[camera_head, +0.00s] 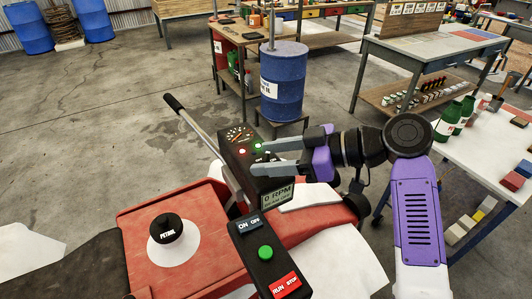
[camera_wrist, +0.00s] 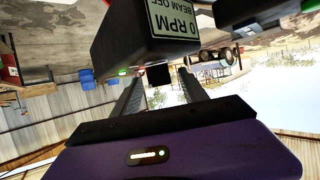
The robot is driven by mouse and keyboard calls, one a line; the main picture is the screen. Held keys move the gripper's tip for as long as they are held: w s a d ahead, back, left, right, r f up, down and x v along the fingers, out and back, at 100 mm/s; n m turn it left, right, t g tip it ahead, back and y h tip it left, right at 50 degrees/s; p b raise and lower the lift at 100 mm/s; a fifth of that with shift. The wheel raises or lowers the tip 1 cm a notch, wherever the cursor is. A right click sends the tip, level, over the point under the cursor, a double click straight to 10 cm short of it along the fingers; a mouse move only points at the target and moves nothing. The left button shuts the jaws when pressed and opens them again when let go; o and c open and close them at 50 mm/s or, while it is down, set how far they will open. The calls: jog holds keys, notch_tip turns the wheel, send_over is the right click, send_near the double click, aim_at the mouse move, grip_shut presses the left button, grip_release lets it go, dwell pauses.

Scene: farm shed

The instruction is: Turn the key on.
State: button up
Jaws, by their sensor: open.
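The dark dashboard box (camera_head: 235,138) of a red machine shows a dial, a red light and a lit green light (camera_head: 257,147). Its display (camera_head: 278,195) reads 0 RPM, and the wrist view shows the display (camera_wrist: 172,17) upside down with BEAM OFF. My gripper (camera_head: 262,158) is open, its two fingers reaching left to the dashboard. A small black piece (camera_wrist: 158,74), perhaps the key, shows between the fingertips (camera_wrist: 160,72) in the wrist view. I cannot tell whether the fingers touch it. Its angle is not clear.
A switch box with an ON OFF label (camera_head: 249,224), a green button and a red RUN STOP label stands below the dashboard. A grey handlebar (camera_head: 200,135) rises left of it. A black petrol cap (camera_head: 166,228) sits on the red tank. A bench (camera_head: 490,150) with bottles stands right.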

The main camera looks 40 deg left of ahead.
jog(key=shift+s+a+f, duration=0.2)
jog(key=shift+a, duration=0.15)
jog(key=shift+c, duration=0.4)
grip_shut()
jog(key=shift+m+t+y+p, duration=0.4)
jog(key=shift+m+t, duration=1.1)
jog(key=shift+t, duration=0.2)
